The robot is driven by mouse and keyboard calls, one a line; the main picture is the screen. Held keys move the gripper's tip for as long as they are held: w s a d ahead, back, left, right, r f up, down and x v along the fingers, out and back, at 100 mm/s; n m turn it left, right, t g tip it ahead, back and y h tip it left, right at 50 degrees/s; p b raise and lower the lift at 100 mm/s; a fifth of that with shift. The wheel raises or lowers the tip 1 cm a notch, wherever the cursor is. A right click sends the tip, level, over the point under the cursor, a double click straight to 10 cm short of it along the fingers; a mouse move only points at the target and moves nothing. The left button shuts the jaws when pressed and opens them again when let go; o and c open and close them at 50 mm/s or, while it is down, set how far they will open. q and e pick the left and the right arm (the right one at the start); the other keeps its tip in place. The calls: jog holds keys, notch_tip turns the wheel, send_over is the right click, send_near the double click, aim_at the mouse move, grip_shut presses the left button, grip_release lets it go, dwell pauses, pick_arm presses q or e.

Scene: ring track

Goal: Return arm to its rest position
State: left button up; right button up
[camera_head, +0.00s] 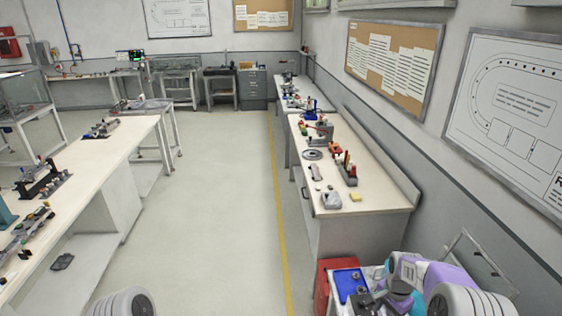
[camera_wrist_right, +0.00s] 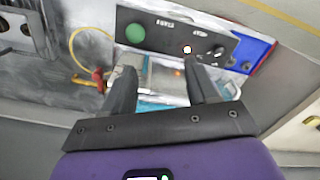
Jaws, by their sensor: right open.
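My right gripper (camera_wrist_right: 159,70) is open in the right wrist view, its two dark fingers spread with nothing seen held between them. In the head view, my right arm (camera_head: 445,278), purple and white, reaches in at the lower right over a small bench area. My left gripper is out of view; only a white ribbed part of my left arm (camera_head: 125,302) shows at the bottom left.
A long workbench (camera_head: 390,198) with tools runs along the right wall. Another bench (camera_head: 100,158) stands at left. A red box (camera_head: 325,285) and a blue tray (camera_head: 350,285) lie near my right arm. The floor (camera_head: 215,215) between the benches is clear. A yellow cable (camera_wrist_right: 75,45) curves beside the device.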

jog(key=s+a+f+n+y+b, duration=0.1)
jog(key=a+f+b, duration=0.1)
jog(key=f, duration=0.4)
jog(key=s+a+f+n+b, duration=0.1)
jog(key=a+f+n, duration=0.15)
jog(key=f, duration=0.35)
pick_arm(q)
notch_tip(320, 180, down, 14)
jog(key=b, duration=0.9)
jog(key=shift+w+r+b, duration=0.25)
jog(key=shift+w+b, duration=0.15)
pick_arm(e)
jog(key=s+a+f+n+y, duration=0.3)
jog(key=s+a+f+n, duration=0.3)
jog(key=s+a+f, duration=1)
jog(key=s+f, duration=0.3)
jog(key=f, duration=0.1)
jog(key=shift+a+f, duration=0.15)
jog(key=shift+f, duration=0.05)
